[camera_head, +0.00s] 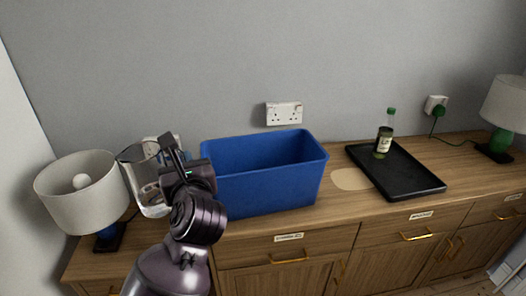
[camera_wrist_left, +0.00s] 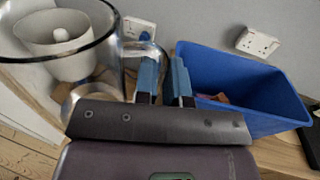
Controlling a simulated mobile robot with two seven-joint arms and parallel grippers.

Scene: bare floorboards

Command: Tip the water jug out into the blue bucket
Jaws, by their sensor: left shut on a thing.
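The clear water jug (camera_head: 148,190) is at the left of the sideboard, just left of the blue bucket, and is roughly upright. It also shows at the left of the left wrist view (camera_wrist_left: 108,45), with its handle toward my gripper. My left gripper (camera_head: 170,150) is shut on the jug's handle; its two fingers (camera_wrist_left: 165,82) show in the wrist view. I cannot tell whether the jug's base touches the wood. The blue bucket (camera_head: 265,188) stands on the sideboard, right of my gripper. In the wrist view the bucket (camera_wrist_left: 265,122) has something reddish inside. My right gripper is out of view.
A white-shaded lamp (camera_head: 80,195) stands close left of the jug. Right of the bucket are a pale round mat (camera_head: 350,179), a black tray (camera_head: 420,186) and a green-capped bottle (camera_head: 384,142). Another lamp (camera_head: 506,105) is at the far right. The wall is close behind.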

